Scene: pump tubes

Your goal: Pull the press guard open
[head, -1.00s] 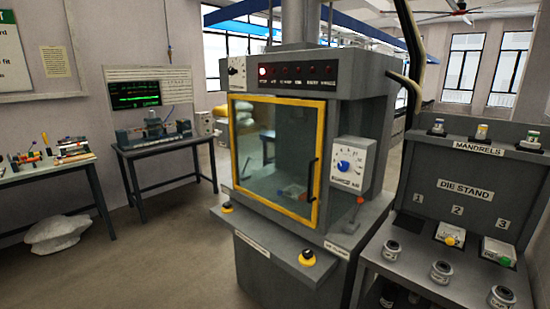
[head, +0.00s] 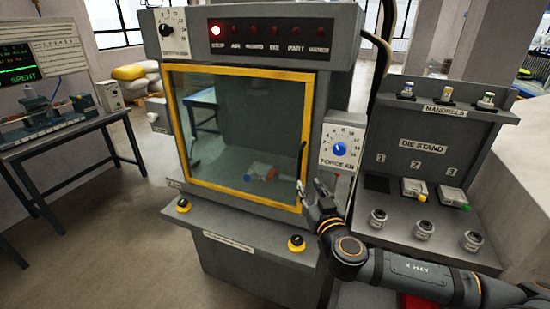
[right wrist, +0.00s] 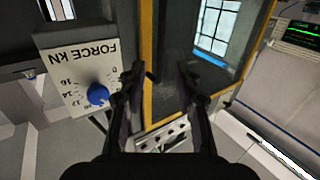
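The press guard is a glass door in a yellow frame (head: 245,77). It looks shut across the front of the press (head: 350,35). Its dark upright handle (head: 303,160) is on the right side of the frame. My right gripper (head: 313,190) is at the lower end of the handle, its arm coming in from the right. In the right wrist view my right gripper (right wrist: 160,75) has its two fingers apart, with the yellow frame and a dark bar, probably the handle, showing between or behind them. I cannot tell whether the fingers touch it. My left gripper is not in view.
A force dial box (head: 343,147) sits just right of the guard. The die stand (head: 423,147) with mandrels and dies is at right. A bench (head: 60,133) with a screen is at left. The floor in front is clear.

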